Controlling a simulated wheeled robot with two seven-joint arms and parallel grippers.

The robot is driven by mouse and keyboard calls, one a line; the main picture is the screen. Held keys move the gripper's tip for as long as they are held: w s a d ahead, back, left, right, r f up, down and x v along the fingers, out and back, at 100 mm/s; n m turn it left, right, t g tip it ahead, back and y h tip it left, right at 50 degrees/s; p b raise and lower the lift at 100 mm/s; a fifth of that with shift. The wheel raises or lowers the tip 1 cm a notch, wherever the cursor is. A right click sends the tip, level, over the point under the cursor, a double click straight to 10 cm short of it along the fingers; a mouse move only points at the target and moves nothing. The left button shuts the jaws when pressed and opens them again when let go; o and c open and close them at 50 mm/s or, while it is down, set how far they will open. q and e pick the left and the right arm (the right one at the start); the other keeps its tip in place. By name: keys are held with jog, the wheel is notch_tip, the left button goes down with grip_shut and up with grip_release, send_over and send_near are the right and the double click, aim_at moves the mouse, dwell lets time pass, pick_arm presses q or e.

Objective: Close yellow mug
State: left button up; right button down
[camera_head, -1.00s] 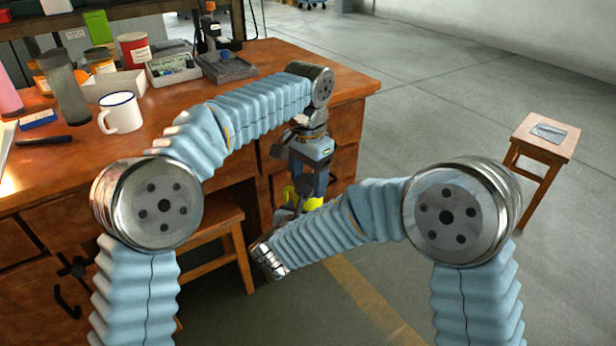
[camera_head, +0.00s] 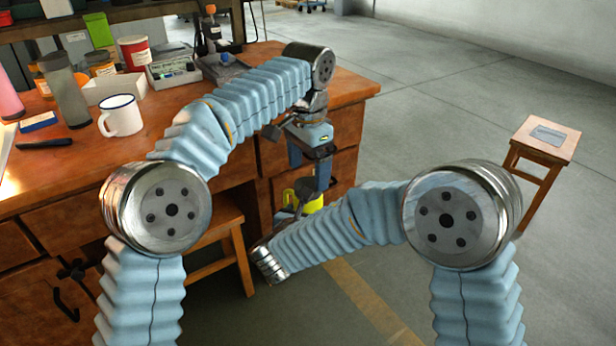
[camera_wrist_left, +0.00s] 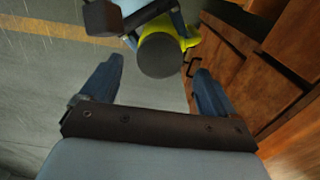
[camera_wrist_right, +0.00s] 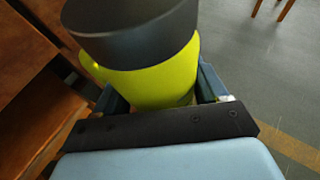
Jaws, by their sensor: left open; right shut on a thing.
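The yellow mug (camera_wrist_right: 155,82) has a dark grey lid or top (camera_wrist_right: 128,30) and fills the right wrist view. My right gripper (camera_wrist_right: 165,95) is shut on its body. In the head view the mug (camera_head: 311,202) is partly hidden behind my arms, in front of the desk. My left gripper (camera_head: 309,165) is open and empty, pointing down above the mug. In the left wrist view the mug's round dark top (camera_wrist_left: 159,56) lies ahead, beyond the left gripper's open fingers (camera_wrist_left: 150,85). I cannot tell whether the lid is fully seated.
The wooden desk (camera_head: 160,125) carries a white mug (camera_head: 120,115), a grey tumbler (camera_head: 68,90) and a white tray (camera_head: 112,88). Its drawers stand close behind the grippers. A small wooden stool (camera_head: 535,150) is at the right. The floor between is clear.

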aim_at(308, 185)
pick_arm(q)
jog(key=shift+r, duration=0.4)
jog(key=shift+c, duration=0.5)
jog(key=n, duration=0.1)
jog(key=r+n, duration=0.1)
jog(key=n, duration=0.2)
jog(key=shift+r, duration=0.35)
jog(key=n, duration=0.1)
jog(key=r+n, duration=0.1)
jog(key=n, duration=0.2)
jog(key=shift+r+n, duration=0.4)
jog(key=shift+f, duration=4.05)
